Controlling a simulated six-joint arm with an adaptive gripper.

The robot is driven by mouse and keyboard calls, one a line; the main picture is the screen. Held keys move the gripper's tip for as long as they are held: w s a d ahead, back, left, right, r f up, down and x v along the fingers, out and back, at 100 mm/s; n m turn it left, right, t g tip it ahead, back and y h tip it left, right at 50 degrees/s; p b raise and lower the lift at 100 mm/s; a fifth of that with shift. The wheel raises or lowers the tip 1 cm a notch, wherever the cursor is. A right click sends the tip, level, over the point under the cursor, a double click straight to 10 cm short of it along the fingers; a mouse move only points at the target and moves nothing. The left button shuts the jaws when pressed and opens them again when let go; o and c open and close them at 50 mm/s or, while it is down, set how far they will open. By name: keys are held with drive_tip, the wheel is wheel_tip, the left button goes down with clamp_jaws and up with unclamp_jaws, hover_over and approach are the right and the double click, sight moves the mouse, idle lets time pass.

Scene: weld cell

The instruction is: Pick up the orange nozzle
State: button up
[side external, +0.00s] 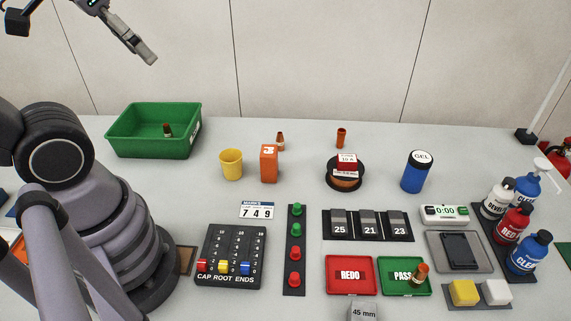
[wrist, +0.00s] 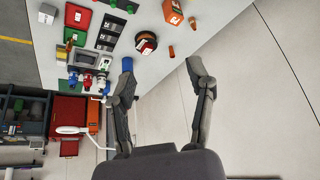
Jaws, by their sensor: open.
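Several small orange nozzles are in view. One orange nozzle (side external: 341,137) stands at the back of the table; another, with a pale band (side external: 280,140), stands behind the orange box. I cannot tell which one the task means. The wrist view shows one orange nozzle (wrist: 171,51) beyond the fingers and another (wrist: 192,22) near the orange box. My gripper (side external: 147,55) is high at the upper left, far above the table. It is open and empty (wrist: 162,70).
The green bin (side external: 120,140) stands at the back left. A yellow cup (side external: 231,165), orange box (side external: 269,166), wire spool (side external: 345,180) and blue GEL jar (side external: 416,173) stand near the back nozzles. Bottles (side external: 527,253) crowd the right side. The red REDO tray (side external: 351,274) is in front.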

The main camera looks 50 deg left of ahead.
drive_tip(key=w+d+m+h, duration=0.2)
drive_tip(key=w+d, duration=0.1)
drive_tip(key=w, duration=1.2)
hover_over(342, 130)
drive_tip(key=s, duration=0.6)
wheel_tip(342, 130, down, 28)
drive_tip(key=shift+y, duration=0.4)
drive_tip(key=x, duration=0.8)
drive_tip(key=shift+w+a, duration=0.15)
drive_tip(key=shift+a, duration=0.25)
drive_tip(key=shift+w+x, duration=0.2)
drive_tip(key=shift+x, duration=2.45)
drive_tip(key=shift+a+r, duration=0.1)
clamp_jaws()
